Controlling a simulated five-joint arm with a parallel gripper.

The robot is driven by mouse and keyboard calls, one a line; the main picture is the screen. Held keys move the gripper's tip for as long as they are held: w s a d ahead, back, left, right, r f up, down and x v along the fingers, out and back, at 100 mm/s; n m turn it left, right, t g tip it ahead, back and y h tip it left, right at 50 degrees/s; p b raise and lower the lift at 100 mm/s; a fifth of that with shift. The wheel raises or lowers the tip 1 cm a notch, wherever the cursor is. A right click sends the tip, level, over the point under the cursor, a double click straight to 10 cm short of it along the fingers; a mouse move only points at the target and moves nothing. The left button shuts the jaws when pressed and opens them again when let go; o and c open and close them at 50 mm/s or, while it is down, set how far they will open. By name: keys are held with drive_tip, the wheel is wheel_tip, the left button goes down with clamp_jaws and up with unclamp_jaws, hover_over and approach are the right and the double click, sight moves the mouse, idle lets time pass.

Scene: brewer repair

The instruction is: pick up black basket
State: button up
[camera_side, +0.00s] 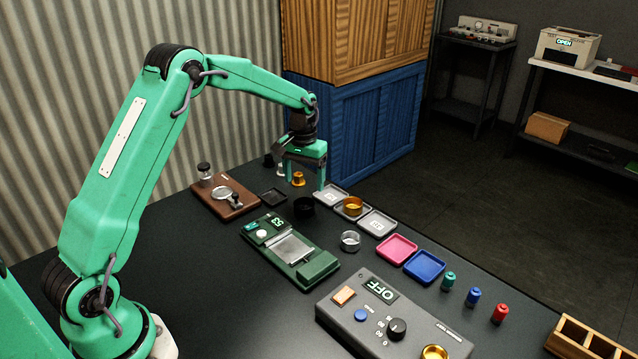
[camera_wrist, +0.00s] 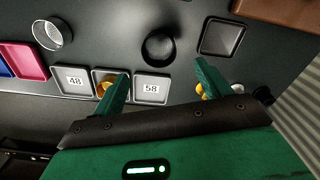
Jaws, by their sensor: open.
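The black basket (camera_side: 304,207) is a small round dark cup standing on the dark table, just right of a small black tray in the side view. In the wrist view the black basket (camera_wrist: 158,47) shows as a dark ring on the table, beyond the fingertips and roughly centred between them. My gripper (camera_side: 304,180) is open and empty, its green fingers apart, behind and above the basket in the side view. The basket and fingers are apart.
A gold basket (camera_side: 352,206) sits on one of several grey labelled trays close by. A silver basket (camera_side: 350,240), a green scale (camera_side: 290,250) and a brown board (camera_side: 224,197) stand nearby. Small orange and white items (camera_side: 298,179) are by the fingers.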

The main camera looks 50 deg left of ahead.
sight(304, 200)
drive_tip(key=shift+s+d+f, duration=0.1)
drive_tip(key=shift+f, duration=1.7)
drive_tip(key=shift+s+f, duration=0.1)
drive_tip(key=shift+f, duration=1.7)
drive_tip(key=c, duration=1.1)
